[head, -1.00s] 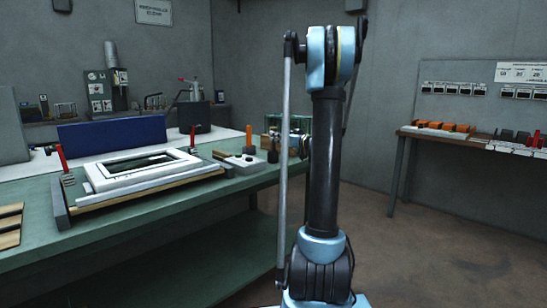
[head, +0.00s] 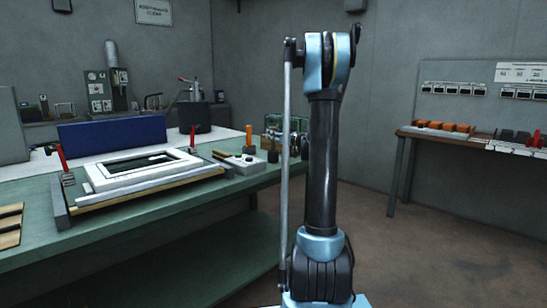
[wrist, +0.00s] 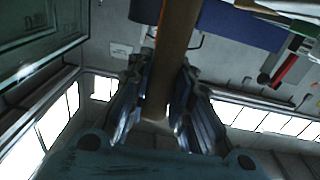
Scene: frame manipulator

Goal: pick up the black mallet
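In the head view, a mallet with a dark head (head: 273,156) and brown handle stands on the bench near its far right corner. Its colour and details are too small to make out. My gripper is mostly hidden behind my arm there. In the wrist view, my gripper (wrist: 164,75) has one finger on each side of a brown wooden handle (wrist: 175,30). The handle runs from the top edge down towards the palm. The fingers lie close along it, but I cannot tell whether they press on it. The head at its end is out of the wrist view.
An orange-handled tool (head: 249,137) stands left of the mallet beside a pale block (head: 243,163). A white frame (head: 140,168) with red clamps and a blue panel (head: 112,133) are further left on the green bench (head: 120,222). The floor at right is clear.

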